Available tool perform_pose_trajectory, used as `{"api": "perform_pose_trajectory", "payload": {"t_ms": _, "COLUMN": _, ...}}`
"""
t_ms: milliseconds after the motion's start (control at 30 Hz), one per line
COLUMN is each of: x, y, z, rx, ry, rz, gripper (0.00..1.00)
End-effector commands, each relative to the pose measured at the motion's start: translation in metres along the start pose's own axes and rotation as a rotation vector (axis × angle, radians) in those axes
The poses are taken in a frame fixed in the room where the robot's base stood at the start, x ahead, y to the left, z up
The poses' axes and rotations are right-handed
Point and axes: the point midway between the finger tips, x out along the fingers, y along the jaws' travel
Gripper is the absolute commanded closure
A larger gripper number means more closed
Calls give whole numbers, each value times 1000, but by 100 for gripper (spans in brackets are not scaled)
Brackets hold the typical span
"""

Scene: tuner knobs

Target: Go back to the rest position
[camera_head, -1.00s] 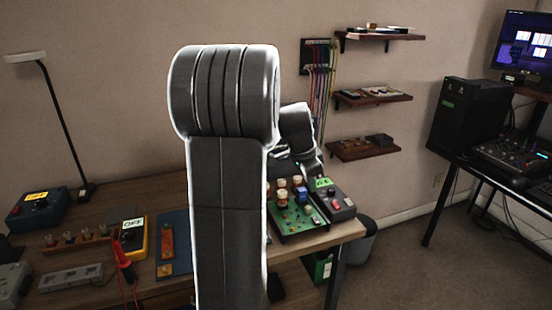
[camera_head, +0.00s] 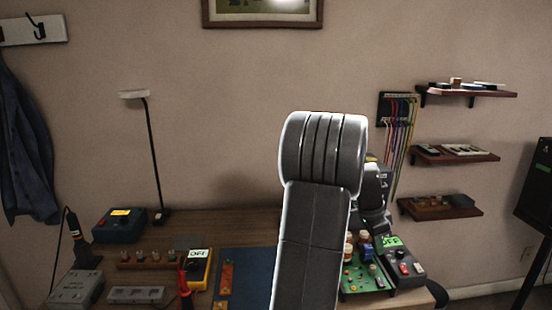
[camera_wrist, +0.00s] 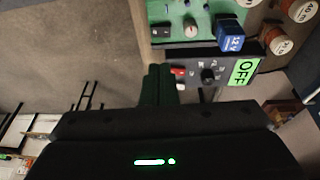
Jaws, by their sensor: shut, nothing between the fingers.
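My gripper shows in the wrist view (camera_wrist: 160,85) as two dark fingers pressed together, with nothing between them. In the head view my arm hides it. In the wrist view the fingers lie in front of the edge of a black control box (camera_wrist: 208,72) with a green OFF label, a red switch and a black knob. I cannot tell whether they touch it. The same box (camera_head: 405,268) stands at the bench's right end in the head view. Beside it is a green circuit board (camera_head: 365,275) with several knobs, partly hidden by my arm.
The wooden bench (camera_head: 235,222) also holds a yellow meter (camera_head: 197,270) labelled OFF, a blue mat (camera_head: 250,280), a blue box (camera_head: 119,226) and a desk lamp (camera_head: 152,150). Three wall shelves (camera_head: 455,155) hang at the right. The bench's back middle is clear.

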Motion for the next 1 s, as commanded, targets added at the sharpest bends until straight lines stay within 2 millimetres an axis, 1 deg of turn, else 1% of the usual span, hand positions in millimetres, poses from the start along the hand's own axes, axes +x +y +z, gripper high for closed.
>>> {"api": "perform_pose_trajectory", "payload": {"t_ms": 100, "x": -8, "y": 0, "z": 0, "rx": 0, "ry": 0, "rz": -1, "gripper": 100}}
{"api": "perform_pose_trajectory", "payload": {"t_ms": 200, "x": -10, "y": 0, "z": 0, "rx": 0, "ry": 0, "rz": 0, "gripper": 100}}
{"api": "perform_pose_trajectory", "payload": {"t_ms": 467, "x": -10, "y": 0, "z": 0, "rx": 0, "ry": -1, "rz": 0, "gripper": 100}}
{"api": "perform_pose_trajectory", "payload": {"t_ms": 567, "x": -6, "y": 0, "z": 0, "rx": 0, "ry": -1, "rz": 0, "gripper": 100}}
{"api": "perform_pose_trajectory", "payload": {"t_ms": 667, "x": 3, "y": 0, "z": 0, "rx": 0, "ry": -1, "rz": 2, "gripper": 100}}
{"api": "perform_pose_trajectory", "payload": {"t_ms": 767, "x": 18, "y": 0, "z": 1, "rx": 0, "ry": -3, "rz": 4, "gripper": 100}}
{"api": "perform_pose_trajectory", "payload": {"t_ms": 900, "x": 46, "y": 1, "z": 0, "rx": 1, "ry": -3, "rz": 5, "gripper": 100}}
{"api": "perform_pose_trajectory", "payload": {"t_ms": 1000, "x": 59, "y": 4, "z": -1, "rx": 13, "ry": -3, "rz": -41, "gripper": 100}}
